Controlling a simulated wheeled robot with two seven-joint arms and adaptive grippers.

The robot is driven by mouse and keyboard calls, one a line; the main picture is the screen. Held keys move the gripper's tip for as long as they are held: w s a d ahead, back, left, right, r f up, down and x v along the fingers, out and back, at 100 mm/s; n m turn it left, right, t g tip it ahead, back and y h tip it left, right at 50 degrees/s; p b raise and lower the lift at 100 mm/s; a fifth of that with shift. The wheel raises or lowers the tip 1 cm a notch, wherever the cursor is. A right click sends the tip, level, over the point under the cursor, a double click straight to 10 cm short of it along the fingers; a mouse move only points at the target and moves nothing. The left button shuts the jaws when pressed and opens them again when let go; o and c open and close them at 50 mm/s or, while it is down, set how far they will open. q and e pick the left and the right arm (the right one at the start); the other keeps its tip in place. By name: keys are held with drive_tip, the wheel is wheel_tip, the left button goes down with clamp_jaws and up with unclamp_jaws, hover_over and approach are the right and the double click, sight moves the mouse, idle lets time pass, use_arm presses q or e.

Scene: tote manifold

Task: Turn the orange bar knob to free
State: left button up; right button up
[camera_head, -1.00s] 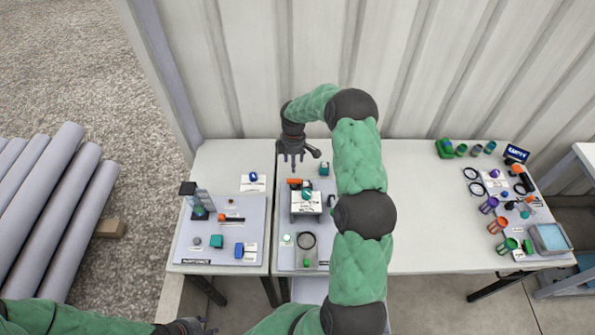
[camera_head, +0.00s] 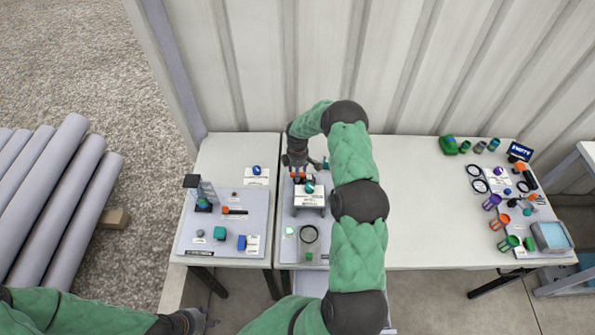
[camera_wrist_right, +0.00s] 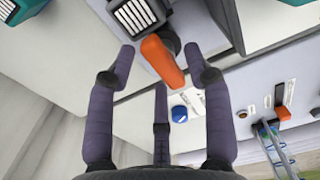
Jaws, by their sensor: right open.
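The orange bar knob (camera_wrist_right: 163,62) stands out from a grey fitting on the middle panel. In the head view it is a small orange patch (camera_head: 295,176), mostly hidden under my right gripper (camera_head: 298,169). In the right wrist view my right gripper (camera_wrist_right: 160,65) is open, with its fingers spread on both sides of the knob. The knob appears between the fingertips, with gaps to them; I cannot tell whether any finger touches. My left gripper (camera_head: 198,320) is low at the left, away from the panels, too small to read.
A white labelled box (camera_head: 309,200) stands just in front of the knob. Cups (camera_head: 500,220) and rings crowd the far right; the table (camera_head: 430,200) between is clear.

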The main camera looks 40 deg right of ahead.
clamp_jaws()
drive_tip(key=m+b, duration=0.3)
drive_tip(key=shift+f, duration=0.15)
drive_tip(key=m+b, duration=0.4)
drive_tip(key=m, duration=0.1)
drive_tip(key=shift+s+m, duration=0.15)
drive_tip(key=shift+m, duration=0.25)
drive_tip(key=m+b, duration=0.2)
drive_tip(key=m, duration=0.2)
drive_tip(key=shift+s+m, duration=0.15)
drive_tip(key=shift+m, duration=0.15)
drive_tip(key=shift+m+b, duration=1.15)
drive_tip(key=shift+m, duration=1.05)
drive_tip(key=shift+s+r, duration=0.1)
drive_tip(key=shift+r, duration=0.1)
